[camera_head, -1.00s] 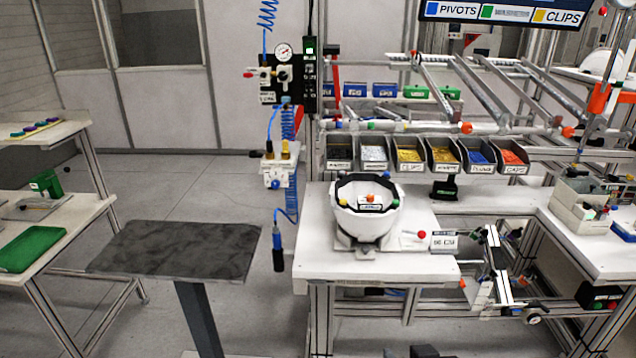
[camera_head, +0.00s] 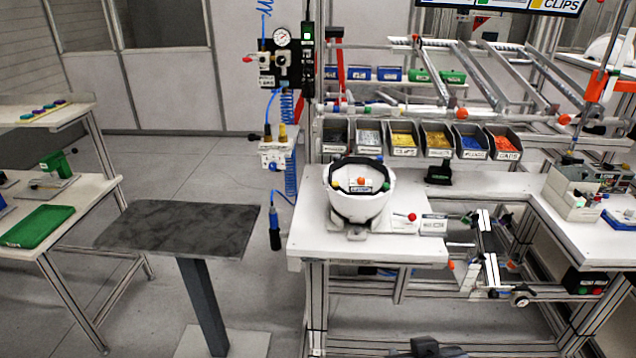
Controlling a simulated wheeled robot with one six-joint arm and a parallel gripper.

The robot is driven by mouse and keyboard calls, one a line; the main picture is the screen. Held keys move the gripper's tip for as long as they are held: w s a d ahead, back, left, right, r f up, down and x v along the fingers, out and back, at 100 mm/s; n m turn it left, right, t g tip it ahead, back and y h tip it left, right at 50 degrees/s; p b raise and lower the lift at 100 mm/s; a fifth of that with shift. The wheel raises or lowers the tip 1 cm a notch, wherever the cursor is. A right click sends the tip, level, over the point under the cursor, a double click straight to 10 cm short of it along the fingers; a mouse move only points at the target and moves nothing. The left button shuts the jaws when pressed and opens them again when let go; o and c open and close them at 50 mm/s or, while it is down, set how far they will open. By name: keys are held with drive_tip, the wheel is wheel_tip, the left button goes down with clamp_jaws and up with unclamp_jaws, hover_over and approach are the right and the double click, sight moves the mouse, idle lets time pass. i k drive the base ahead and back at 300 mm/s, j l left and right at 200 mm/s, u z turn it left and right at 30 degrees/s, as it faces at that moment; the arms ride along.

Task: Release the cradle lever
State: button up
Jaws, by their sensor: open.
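A white helmet shell (camera_head: 376,205) sits open side up in its cradle (camera_head: 357,234) on the white workbench. Inside its dark rim are small coloured parts and a label. A small lever with a red ball knob (camera_head: 412,217) stands at the right of the cradle, on a white plate next to a small labelled box (camera_head: 433,225). The knob is apart from the shell; the lever's exact angle is too small to tell. My gripper cannot be made out; only a dark part, probably mine, shows at the bottom edge, far below the bench top.
Parts bins (camera_head: 437,140) line the back of the workbench (camera_head: 330,250). A blue-handled tool (camera_head: 274,228) hangs at its left. A dark-topped pedestal table (camera_head: 178,228) stands further left. A grey box (camera_head: 575,195) is on the right bench. Open floor lies in front.

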sight(411, 217)
drive_tip(key=i+j+z, duration=0.1)
drive_tip(key=i, duration=0.6)
drive_tip(key=i+j+z, duration=0.1)
drive_tip(key=i, duration=0.6)
